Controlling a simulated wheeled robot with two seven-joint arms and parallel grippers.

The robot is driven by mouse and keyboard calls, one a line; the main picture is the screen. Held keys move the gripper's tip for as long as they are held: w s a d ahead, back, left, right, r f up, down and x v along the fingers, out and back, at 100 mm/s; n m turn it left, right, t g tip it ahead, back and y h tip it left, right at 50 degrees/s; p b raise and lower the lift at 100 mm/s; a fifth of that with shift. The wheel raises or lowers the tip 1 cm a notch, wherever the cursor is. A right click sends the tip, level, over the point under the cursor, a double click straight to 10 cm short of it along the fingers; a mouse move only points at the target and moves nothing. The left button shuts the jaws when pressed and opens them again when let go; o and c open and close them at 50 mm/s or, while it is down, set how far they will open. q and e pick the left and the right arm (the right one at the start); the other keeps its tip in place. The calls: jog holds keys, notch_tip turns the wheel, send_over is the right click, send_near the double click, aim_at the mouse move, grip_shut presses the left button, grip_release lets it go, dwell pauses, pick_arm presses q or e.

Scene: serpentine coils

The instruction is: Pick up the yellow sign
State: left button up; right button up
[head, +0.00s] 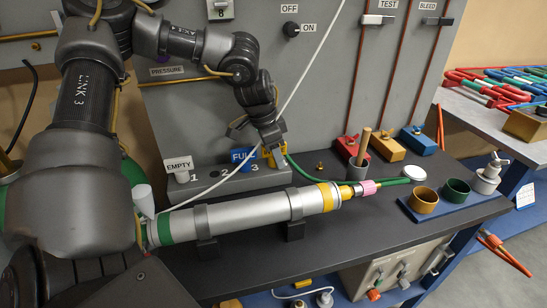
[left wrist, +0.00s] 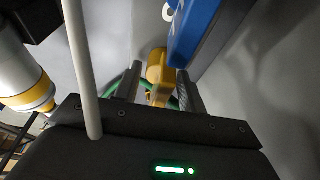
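The yellow sign (head: 281,153) stands at slot 3 of the grey numbered block (head: 232,182) and is mostly hidden behind my left gripper (head: 271,140) in the head view. In the left wrist view, part of the yellow sign (left wrist: 158,72) shows between the two dark fingers of my left gripper (left wrist: 160,88). The fingers are apart, with a gap beside the yellow piece; I cannot tell whether one touches it. My right gripper is in neither view.
The blue FULL sign (head: 242,157) stands close left of the gripper and is beside the fingers in the left wrist view (left wrist: 192,30). The white EMPTY sign (head: 179,165) stands farther left. A grey cylinder (head: 245,213) lies in front. A white cord (head: 312,62) hangs nearby.

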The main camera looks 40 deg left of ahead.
pick_arm(q)
jog(key=c, duration=0.7)
jog(key=shift+r, duration=0.1)
jog(key=shift+c, duration=0.3)
jog(key=shift+w+r, duration=0.1)
jog(key=shift+r, duration=0.35)
notch_tip(320, 180, up, 17)
jog(key=shift+p, duration=0.4)
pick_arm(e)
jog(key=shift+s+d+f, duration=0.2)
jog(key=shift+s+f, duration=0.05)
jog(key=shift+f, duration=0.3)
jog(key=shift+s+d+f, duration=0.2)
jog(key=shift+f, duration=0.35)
